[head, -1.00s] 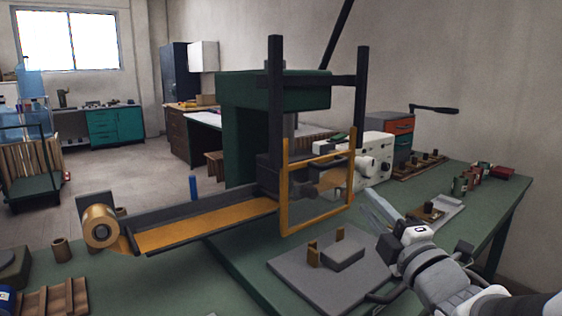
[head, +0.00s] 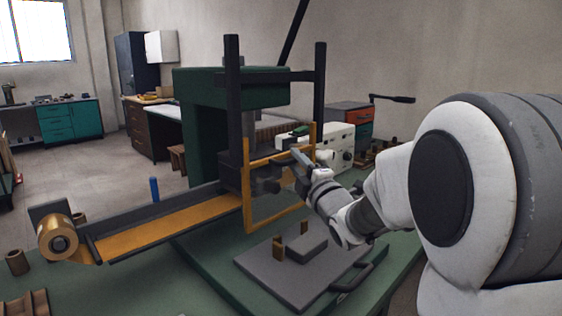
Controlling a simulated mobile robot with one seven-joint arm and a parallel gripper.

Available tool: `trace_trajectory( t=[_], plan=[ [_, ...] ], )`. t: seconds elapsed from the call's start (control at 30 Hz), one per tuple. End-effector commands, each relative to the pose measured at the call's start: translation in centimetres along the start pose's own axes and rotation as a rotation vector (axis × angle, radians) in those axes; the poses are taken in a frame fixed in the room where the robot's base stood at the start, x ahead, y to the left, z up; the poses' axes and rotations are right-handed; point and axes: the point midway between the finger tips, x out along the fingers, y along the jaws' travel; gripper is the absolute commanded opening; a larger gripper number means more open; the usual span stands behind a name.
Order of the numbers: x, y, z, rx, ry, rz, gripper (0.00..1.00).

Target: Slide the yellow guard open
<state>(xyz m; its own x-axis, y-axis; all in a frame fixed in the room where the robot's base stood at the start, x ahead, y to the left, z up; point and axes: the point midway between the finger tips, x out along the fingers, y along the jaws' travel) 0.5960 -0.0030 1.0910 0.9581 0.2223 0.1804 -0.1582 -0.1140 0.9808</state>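The yellow guard (head: 248,205) is an upright rectangular frame on the front of the green press (head: 205,125), between two dark vertical posts. Its crossbar runs a little below the tops of its side bars, and its lower edge hangs just above the grey plate. My gripper (head: 298,156) is at the guard's crossbar, towards its right side. The fingers overlap the bar in the head view. I cannot tell whether they touch or grip it, or whether they are open. My wrist hides the lower right part of the guard.
A grey plate (head: 262,268) with a block and small yellow pegs lies below the guard. A yellow-bottomed chute (head: 165,232) with a brass roll (head: 57,238) extends left. A white machine (head: 338,138) stands behind my gripper. My arm fills the right side.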

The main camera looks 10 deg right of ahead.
Motion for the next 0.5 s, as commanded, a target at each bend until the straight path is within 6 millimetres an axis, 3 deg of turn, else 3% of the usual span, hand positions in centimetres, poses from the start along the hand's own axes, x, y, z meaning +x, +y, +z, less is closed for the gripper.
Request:
trace_trajectory(
  t=[0.4,0.5],
  plan=[
    [0.80,-0.01,-0.05,0.000,0.001,-0.001,0.30],
    [0.79,0.00,-0.04,0.000,0.001,0.000,0.12]
  ],
)
